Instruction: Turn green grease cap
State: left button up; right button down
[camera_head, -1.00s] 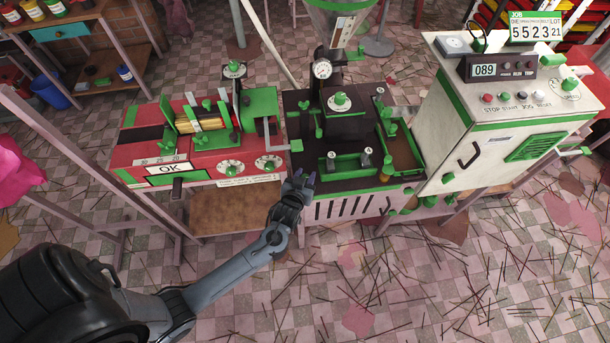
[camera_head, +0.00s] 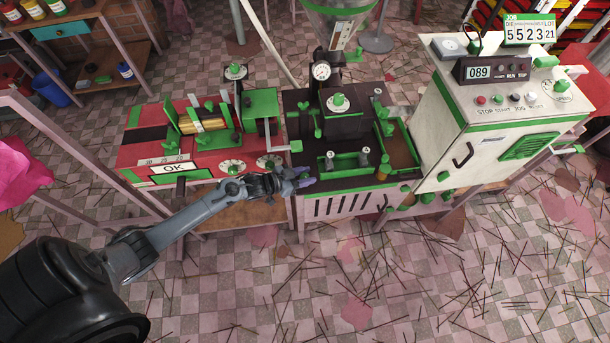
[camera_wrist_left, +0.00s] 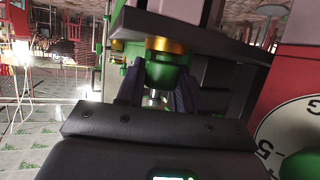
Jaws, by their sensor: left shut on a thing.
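The green grease cap (camera_wrist_left: 168,76) sits under a brass collar (camera_wrist_left: 165,46) in the left wrist view. My left gripper (camera_wrist_left: 157,88) has a dark finger on each side of it and is shut on it. In the head view my left gripper (camera_head: 303,177) is at the front left corner of the dark extruder machine (camera_head: 340,125). The cap is hidden there behind the fingers. My right gripper is not in view.
A red machine (camera_head: 135,155) with white dials (camera_head: 232,168) stands left of the gripper. One dial (camera_wrist_left: 290,130) is close in the left wrist view. A white control cabinet (camera_head: 475,145) stands at the right. Sticks litter the floor in front.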

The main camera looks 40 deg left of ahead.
pick_arm(q)
jog(key=shift+m+h, duration=0.6)
jog(key=shift+h, duration=0.1)
jog(key=o, duration=1)
jog(key=shift+c, duration=0.2)
jog(key=shift+r, duration=0.1)
jog(key=p+v, duration=0.2)
jog(key=v, duration=0.8)
jog(key=shift+s+r, duration=0.25)
jog(key=shift+a, duration=0.15)
